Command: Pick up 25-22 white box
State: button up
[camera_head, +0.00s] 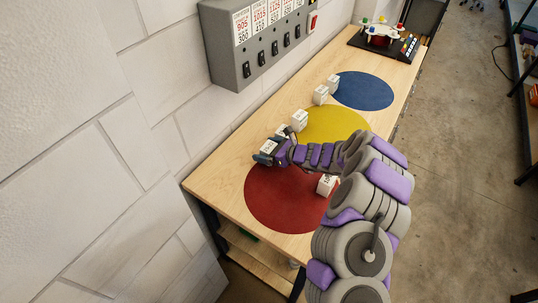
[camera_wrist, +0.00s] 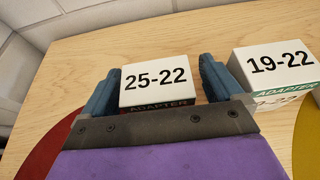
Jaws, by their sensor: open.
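My gripper (camera_wrist: 156,85) is open, with one blue finger on each side of this box. Whether the fingers touch it I cannot tell. In the head view my gripper (camera_head: 268,152) is at the bench's wall side, by the far edge of the red circle (camera_head: 275,205), and a white box (camera_head: 269,146) shows at its tip.
A 19-22 box (camera_wrist: 275,65) stands close to the right finger. Other white boxes (camera_head: 299,120) stand along the bench, and one (camera_head: 326,185) is on the red circle. A grey switch panel (camera_head: 250,45) hangs on the wall. A black device (camera_head: 385,40) stands at the far end.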

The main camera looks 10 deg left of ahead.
jog(key=shift+x, duration=0.75)
jog(key=shift+s+d+r, duration=0.1)
jog(key=shift+d, duration=0.3)
jog(key=c, duration=0.3)
jog(key=shift+a, duration=0.25)
jog(key=c, duration=0.8)
